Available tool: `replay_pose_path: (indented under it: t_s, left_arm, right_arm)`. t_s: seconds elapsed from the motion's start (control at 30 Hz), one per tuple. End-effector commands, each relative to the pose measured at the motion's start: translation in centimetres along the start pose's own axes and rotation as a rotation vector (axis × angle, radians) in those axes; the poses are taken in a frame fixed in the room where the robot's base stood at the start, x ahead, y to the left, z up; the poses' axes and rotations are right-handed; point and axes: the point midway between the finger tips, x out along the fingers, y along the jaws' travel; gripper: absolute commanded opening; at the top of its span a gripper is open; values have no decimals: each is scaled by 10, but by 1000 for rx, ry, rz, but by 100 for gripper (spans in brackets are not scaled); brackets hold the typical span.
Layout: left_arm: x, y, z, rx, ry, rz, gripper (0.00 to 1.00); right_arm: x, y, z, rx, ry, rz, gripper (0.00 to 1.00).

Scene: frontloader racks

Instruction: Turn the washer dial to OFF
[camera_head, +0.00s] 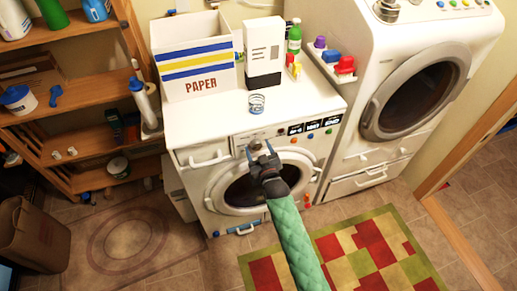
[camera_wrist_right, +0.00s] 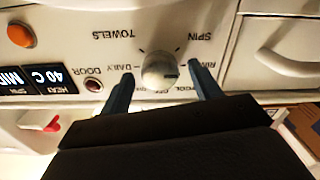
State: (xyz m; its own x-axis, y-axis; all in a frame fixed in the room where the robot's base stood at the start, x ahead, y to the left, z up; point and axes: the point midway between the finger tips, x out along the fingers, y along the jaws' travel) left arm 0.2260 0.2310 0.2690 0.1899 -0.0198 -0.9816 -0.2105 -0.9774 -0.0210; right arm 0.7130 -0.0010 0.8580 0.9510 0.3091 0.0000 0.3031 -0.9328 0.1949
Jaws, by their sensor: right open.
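The washer dial (camera_wrist_right: 158,70) is a round pale knob on the washer's white control panel, seen upside down in the right wrist view. A dark mark on it points to the right of that picture. Labels TOWELS, SPIN and DAILY are readable around it; those nearer my gripper are partly hidden. My right gripper (camera_wrist_right: 161,74) is open, with one finger on each side of the dial; I cannot tell whether they touch it. In the head view my right gripper (camera_head: 260,149) is at the panel of the white washer (camera_head: 205,180). My left gripper is not in view.
An orange button (camera_wrist_right: 20,35), a display (camera_wrist_right: 45,78) and a DOOR button (camera_wrist_right: 93,85) are on the panel. A PAPER box (camera_head: 197,85), a white carton (camera_head: 263,60) and a glass (camera_head: 257,103) stand on the washer. A second machine (camera_head: 370,60) is at right.

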Motion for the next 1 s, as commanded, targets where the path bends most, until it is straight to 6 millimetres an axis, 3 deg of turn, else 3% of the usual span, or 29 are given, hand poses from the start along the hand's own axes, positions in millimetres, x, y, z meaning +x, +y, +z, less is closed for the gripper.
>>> replay_pose_path:
  t_s: [0.1,0.3,0.33,0.67,1.0]
  left_arm:
    - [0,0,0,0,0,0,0]
    - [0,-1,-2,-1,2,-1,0]
    - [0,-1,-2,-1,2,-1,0]
    - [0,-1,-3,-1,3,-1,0]
    - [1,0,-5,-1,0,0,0]
  right_arm:
    - [0,0,0,0,0,0,61]
    - [0,0,0,1,0,0,22]
    - [0,0,0,1,0,0,19]
    - [0,0,0,44,0,0,19]
    - [0,0,1,272,0,0,19]
